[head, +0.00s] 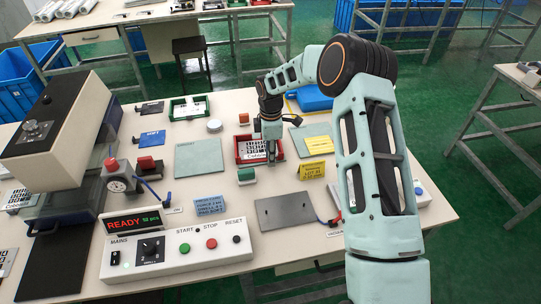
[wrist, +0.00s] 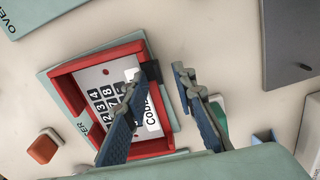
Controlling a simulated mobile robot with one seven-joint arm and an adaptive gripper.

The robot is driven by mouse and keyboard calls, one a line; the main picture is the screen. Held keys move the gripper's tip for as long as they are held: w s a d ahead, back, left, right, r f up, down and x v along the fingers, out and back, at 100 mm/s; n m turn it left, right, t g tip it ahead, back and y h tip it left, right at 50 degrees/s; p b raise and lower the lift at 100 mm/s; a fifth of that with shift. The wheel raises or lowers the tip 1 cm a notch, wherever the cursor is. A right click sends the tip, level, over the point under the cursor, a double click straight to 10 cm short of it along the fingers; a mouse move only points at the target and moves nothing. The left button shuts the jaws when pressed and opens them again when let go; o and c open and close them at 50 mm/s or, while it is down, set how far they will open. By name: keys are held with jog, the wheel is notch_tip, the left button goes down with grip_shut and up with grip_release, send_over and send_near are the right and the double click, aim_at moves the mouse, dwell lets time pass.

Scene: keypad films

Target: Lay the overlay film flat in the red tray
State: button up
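The red tray (head: 238,150) stands on the bench below my gripper; its red rim (wrist: 66,90) also shows in the wrist view. A pale keypad film (wrist: 108,78) with dark number keys and a white strip of lettering lies inside the tray. It looks mostly flat, but my left finger hides part of it. In the head view the film (head: 256,147) shows below my gripper (head: 270,146). Whether a finger touches the film I cannot tell.
A red button block (wrist: 43,148) is beside the tray, and a green block (head: 246,175) stands in front. A yellow sign (head: 312,172) and grey plate (head: 285,211) are to the right. A green tray (head: 188,108) is behind; a control box (head: 180,250) is in front.

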notch_tip(320, 180, up, 12)
dwell(0.5)
jog(key=shift+r, duration=0.1)
